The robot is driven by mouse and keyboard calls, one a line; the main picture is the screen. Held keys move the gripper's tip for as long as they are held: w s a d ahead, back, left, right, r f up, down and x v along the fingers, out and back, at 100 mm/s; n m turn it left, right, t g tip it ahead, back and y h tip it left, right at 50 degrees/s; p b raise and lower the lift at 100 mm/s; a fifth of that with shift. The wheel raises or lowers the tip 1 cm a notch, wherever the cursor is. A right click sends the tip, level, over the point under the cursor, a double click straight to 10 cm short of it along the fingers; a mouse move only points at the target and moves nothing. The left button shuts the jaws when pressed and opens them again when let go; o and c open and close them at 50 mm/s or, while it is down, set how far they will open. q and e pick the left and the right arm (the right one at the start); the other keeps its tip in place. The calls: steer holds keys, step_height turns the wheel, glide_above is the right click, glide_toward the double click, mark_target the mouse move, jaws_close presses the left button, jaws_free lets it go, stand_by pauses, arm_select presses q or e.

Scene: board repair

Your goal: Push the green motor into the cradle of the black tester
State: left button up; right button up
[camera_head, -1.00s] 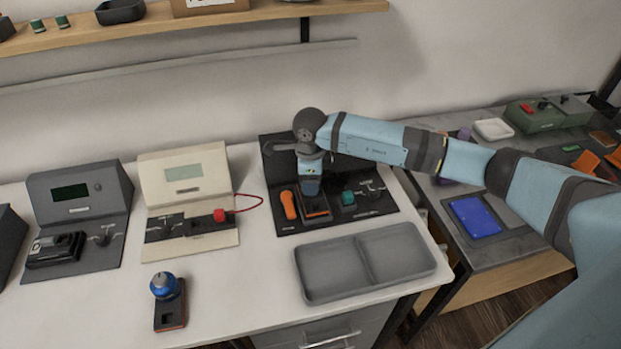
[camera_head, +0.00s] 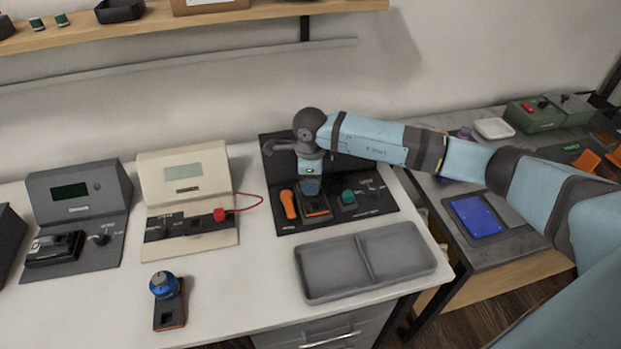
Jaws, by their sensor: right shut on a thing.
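The black tester (camera_head: 373,207) lies at the back right of the white bench, its raised back part partly hidden by my arm. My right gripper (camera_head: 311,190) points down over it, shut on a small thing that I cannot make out. Right below the fingers is a black block with an orange edge (camera_head: 320,213); I cannot tell whether they touch. A small teal-green piece (camera_head: 348,197) sits on the tester just right of the gripper; I cannot tell whether it is the green motor. The cradle is not clear behind the fingers. My left gripper is not in view.
An orange piece (camera_head: 289,204) lies left of the gripper. An empty grey two-part tray (camera_head: 366,260) is in front. A beige tester (camera_head: 187,185) and a grey tester (camera_head: 75,200) stand left. A blue motor (camera_head: 164,285) sits on a black block. Green cylinders (camera_head: 62,20) stand on the shelf.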

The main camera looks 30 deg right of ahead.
steer(key=shift+f+b, duration=0.35)
steer(key=shift+f, duration=0.1)
stand_by(0.4)
steer(key=o, duration=1.3)
steer(key=shift+r, duration=0.25)
steer(key=shift+r+p, duration=0.35)
steer(key=shift+p, duration=0.05)
steer(key=shift+r+p, duration=0.4)
steer(key=shift+r, duration=0.35)
steer(key=shift+r, duration=0.2)
